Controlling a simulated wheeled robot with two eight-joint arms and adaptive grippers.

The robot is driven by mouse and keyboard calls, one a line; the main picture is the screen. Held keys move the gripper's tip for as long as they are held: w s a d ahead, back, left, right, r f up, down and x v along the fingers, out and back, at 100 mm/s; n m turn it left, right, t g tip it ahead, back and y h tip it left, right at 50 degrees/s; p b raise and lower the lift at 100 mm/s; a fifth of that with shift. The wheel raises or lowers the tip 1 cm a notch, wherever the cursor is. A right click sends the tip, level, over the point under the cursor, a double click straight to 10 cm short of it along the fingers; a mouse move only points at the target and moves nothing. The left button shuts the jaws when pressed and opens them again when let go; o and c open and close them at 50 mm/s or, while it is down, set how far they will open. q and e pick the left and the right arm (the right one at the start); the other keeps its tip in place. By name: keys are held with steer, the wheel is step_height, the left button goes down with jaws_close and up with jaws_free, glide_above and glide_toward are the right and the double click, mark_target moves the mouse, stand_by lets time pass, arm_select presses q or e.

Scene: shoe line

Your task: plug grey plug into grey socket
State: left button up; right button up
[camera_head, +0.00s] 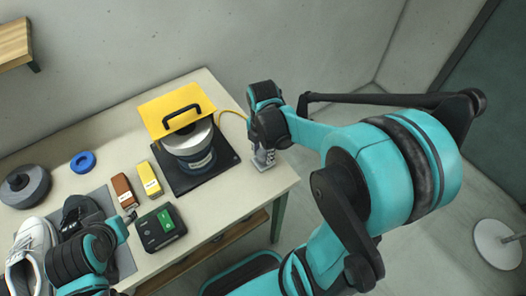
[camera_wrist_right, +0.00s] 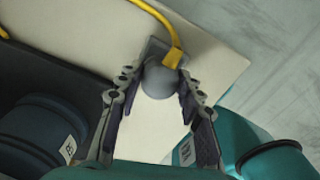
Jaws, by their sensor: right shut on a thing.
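The grey plug (camera_wrist_right: 160,82) is a rounded grey body with a yellow cable (camera_wrist_right: 172,57) at its side. It sits between the fingertips of my right gripper (camera_wrist_right: 155,88), which is shut on it. A grey flat-edged piece (camera_wrist_right: 154,46) shows just behind the plug; it may be the grey socket, and I cannot tell whether the plug is in it. In the head view my right gripper (camera_head: 264,158) points down at the table's right end, and its fingers hide the plug. My left gripper (camera_head: 129,216) is at lower left near the black-green box; its opening is unclear.
A yellow-lidded machine with a pale drum (camera_head: 190,142) stands on a black plate (camera_head: 222,160), left of my right gripper. A brown block (camera_head: 122,190), a yellow block (camera_head: 149,179), a black-green box (camera_head: 160,228), a blue ring (camera_head: 83,162) and shoes (camera_head: 36,243) lie further left.

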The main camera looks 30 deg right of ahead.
steer(key=shift+f+b, duration=0.6)
steer(key=shift+f, duration=0.1)
stand_by(0.4)
steer(key=o, duration=1.3)
steer(key=shift+c, duration=0.2)
steer(key=shift+r, duration=0.15)
step_height(320, 180, up, 12)
